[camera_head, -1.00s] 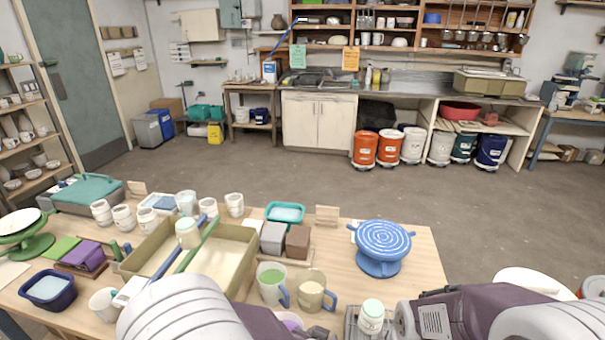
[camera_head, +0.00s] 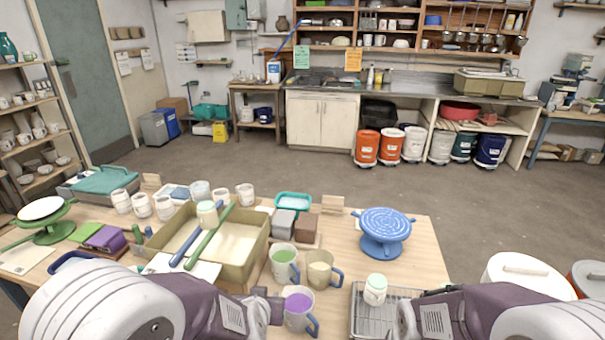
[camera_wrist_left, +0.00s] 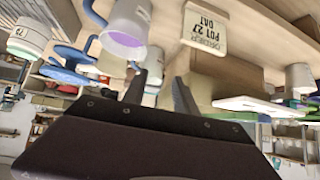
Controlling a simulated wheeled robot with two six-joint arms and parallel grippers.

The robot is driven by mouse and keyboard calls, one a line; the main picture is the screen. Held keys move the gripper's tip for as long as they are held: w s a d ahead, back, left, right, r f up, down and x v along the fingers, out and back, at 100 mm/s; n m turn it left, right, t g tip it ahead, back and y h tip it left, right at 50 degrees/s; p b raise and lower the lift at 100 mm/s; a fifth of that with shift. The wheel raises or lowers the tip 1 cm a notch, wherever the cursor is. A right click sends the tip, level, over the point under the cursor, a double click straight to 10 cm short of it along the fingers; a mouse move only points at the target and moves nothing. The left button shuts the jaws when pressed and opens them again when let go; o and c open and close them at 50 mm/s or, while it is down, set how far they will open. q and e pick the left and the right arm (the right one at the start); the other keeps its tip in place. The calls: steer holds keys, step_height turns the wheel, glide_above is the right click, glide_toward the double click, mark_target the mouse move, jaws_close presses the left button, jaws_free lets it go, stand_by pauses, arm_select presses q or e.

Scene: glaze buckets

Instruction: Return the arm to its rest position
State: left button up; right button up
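My left arm comes in from the lower left in the head view. Its gripper (camera_head: 268,306) is low over the table's front, just left of a mug with purple glaze (camera_head: 298,308). In the left wrist view two dark fingers (camera_wrist_left: 160,92) stand apart with nothing seen between them. The purple-glazed mug (camera_wrist_left: 126,28) shows beyond them, apart from the fingers. My right arm (camera_head: 470,312) comes in from the lower right, beside a wire rack (camera_head: 362,318) bearing a pale jar with a green top (camera_head: 375,290). Its fingertips are not clear.
Mugs with green (camera_head: 283,262) and cream glaze (camera_head: 320,268) stand behind the purple one. A tan tray (camera_head: 250,262) with a blue and a green stick lies left. A blue banding wheel (camera_head: 384,232) stands right. White buckets (camera_head: 525,275) stand beyond the right arm.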

arm_select(q)
steer(key=s+a+n+g, duration=0.1)
steer(key=a, duration=0.5)
steer(key=s+a+f+g, duration=0.1)
steer(key=s+f+g, duration=0.1)
steer(key=s, duration=0.5)
steer(key=s+a+f+g, duration=0.1)
steer(key=s+f+g, duration=0.1)
steer(key=s+g, duration=0.3)
steer(key=shift+s+a+f, duration=0.35)
steer(key=shift+s+f, duration=0.05)
steer(key=shift+s, duration=0.85)
